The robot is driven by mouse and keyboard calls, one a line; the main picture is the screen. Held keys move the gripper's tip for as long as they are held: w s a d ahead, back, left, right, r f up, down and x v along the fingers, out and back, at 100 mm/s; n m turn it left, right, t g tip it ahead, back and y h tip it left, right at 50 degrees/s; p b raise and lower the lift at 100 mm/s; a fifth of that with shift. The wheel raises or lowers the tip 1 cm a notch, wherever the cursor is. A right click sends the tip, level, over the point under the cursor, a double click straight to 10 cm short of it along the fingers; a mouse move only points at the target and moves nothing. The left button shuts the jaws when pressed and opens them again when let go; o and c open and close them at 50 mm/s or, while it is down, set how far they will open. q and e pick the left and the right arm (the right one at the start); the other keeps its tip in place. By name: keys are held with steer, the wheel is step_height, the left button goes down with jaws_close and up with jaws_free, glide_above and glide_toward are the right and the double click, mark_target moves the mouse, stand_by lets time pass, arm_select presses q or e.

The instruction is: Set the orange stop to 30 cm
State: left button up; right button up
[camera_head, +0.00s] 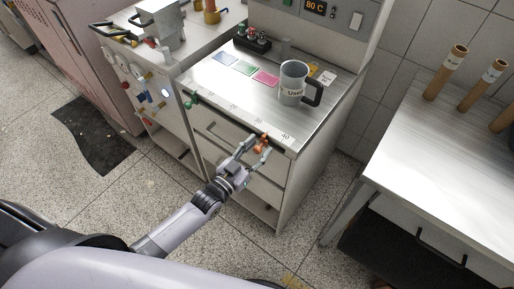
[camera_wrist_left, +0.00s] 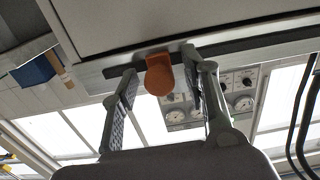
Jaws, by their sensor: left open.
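The orange stop (camera_head: 263,139) sits on the rail along the front edge of the counter (camera_head: 215,87). Printed scale numbers run along that edge, and the stop appears between the 30 and the 40; its exact reading is too small to tell. My left gripper (camera_head: 258,148) is open at the rail, with its fingers either side of the stop. In the left wrist view the orange stop (camera_wrist_left: 159,76) hangs between the two spread fingers (camera_wrist_left: 160,66), with visible gaps on both sides. My right gripper is not in view.
A green stop (camera_head: 191,98) is at the left end of the same rail. Drawers lie below the rail. A white table (camera_head: 450,150) with cardboard tubes stands at right.

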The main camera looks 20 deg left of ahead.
arm_select(q)
jaws_close()
stand_by(0.4)
stand_by(0.4)
